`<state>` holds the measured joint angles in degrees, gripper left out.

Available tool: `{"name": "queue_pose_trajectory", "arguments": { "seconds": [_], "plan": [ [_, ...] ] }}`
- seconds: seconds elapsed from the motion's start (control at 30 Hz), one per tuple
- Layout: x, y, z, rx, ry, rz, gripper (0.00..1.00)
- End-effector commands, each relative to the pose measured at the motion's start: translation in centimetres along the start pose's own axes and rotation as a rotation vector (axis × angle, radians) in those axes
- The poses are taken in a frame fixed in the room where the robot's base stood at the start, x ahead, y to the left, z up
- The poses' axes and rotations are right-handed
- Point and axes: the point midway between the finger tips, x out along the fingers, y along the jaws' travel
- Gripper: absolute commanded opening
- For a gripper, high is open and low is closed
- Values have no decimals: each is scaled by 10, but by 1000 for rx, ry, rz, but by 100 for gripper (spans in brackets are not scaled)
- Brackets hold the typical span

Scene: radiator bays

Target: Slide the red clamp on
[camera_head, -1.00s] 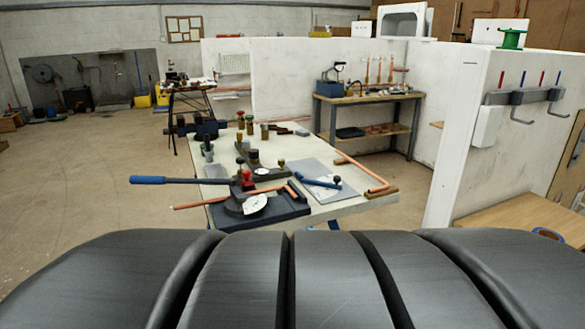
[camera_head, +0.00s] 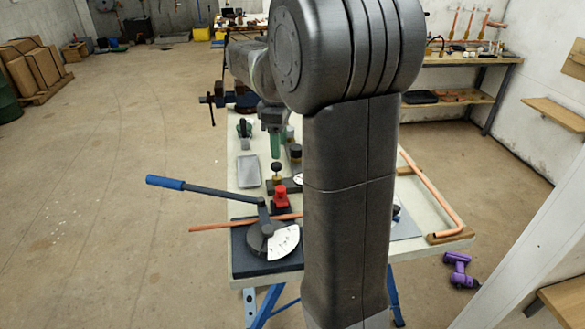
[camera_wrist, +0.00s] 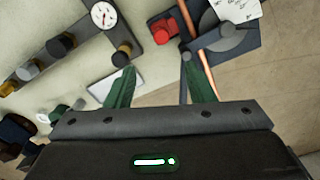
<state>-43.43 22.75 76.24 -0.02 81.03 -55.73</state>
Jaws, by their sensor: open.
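The red clamp (camera_head: 281,197) sits at the back of a pipe bender (camera_head: 262,240) on the bench, beside the copper pipe (camera_head: 217,226). In the wrist view the red clamp (camera_wrist: 163,27) lies beyond my fingertips, with the pipe (camera_wrist: 187,17) close on its right. My gripper (camera_head: 275,145) points down over the bench, behind the clamp in the head view. Its two green fingers (camera_wrist: 158,64) are apart with nothing between them. My arm hides the middle of the bench in the head view.
The bender's blue-handled lever (camera_head: 165,183) sticks out to the left. A dark fitting bar with a gauge (camera_wrist: 103,15) lies near my gripper. A grey tray (camera_head: 249,171) stands at the left. A bent copper pipe (camera_head: 435,190) lies at the right. Floor at the left is clear.

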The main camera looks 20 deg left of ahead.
Motion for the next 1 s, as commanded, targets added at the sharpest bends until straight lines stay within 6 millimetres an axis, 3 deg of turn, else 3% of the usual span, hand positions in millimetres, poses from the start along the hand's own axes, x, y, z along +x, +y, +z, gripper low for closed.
{"name": "queue_pose_trajectory", "arguments": {
  "seconds": [0.17,0.6,0.8,1.0],
  "plan": [
    [23,-1,0,-1,-3,-4,49],
    [112,-1,1,2,-2,-4,49],
    [132,0,1,2,-1,-2,49],
    [136,0,1,2,1,0,49]
  ]
}}
